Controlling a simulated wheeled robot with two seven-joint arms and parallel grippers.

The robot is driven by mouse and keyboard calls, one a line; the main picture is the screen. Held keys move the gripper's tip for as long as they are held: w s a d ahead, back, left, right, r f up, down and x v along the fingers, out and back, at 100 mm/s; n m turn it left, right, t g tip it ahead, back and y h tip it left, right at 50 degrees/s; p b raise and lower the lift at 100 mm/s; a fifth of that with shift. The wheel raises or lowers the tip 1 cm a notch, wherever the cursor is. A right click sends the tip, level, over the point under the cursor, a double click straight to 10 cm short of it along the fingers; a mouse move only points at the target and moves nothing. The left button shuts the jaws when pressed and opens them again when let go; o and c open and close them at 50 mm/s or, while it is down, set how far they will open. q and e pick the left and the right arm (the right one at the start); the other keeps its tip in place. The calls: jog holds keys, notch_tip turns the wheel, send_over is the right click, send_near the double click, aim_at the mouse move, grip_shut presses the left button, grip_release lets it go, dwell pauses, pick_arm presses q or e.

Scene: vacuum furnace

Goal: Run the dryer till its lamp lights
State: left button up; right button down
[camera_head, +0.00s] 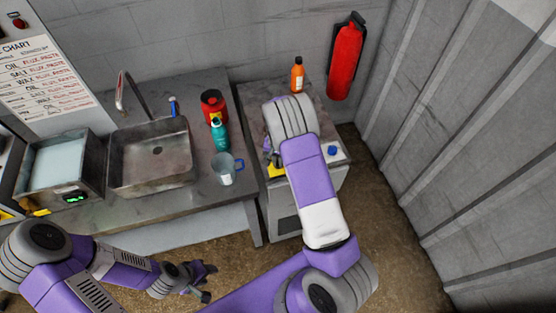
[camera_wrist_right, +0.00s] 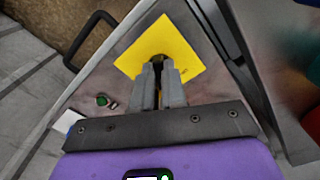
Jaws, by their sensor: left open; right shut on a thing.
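A grey cabinet (camera_head: 286,222), which may be the dryer, stands right of the sink counter under my right arm. In the right wrist view, my right gripper (camera_wrist_right: 159,68) is shut on a small dark part at the middle of a yellow square plate (camera_wrist_right: 184,38). The fingers hide most of that part. A small round green piece (camera_wrist_right: 102,100), possibly the lamp, is on the same face; I cannot tell whether it is lit. My left gripper (camera_head: 205,283) is open and empty, low in front of the counter.
The counter holds a sink (camera_head: 150,158), a red canister (camera_head: 213,105), a teal bottle (camera_head: 220,136) and a clear mug (camera_head: 225,176). An orange bottle (camera_head: 297,75) stands behind my right arm. A blue knob-like piece (camera_head: 332,150) is right of it. A fire extinguisher (camera_head: 345,62) hangs behind.

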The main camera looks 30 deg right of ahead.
jog(key=c, duration=1.2)
grip_release()
notch_tip(320, 180, up, 8)
jog(key=shift+f, duration=0.15)
jog(key=shift+f, duration=0.1)
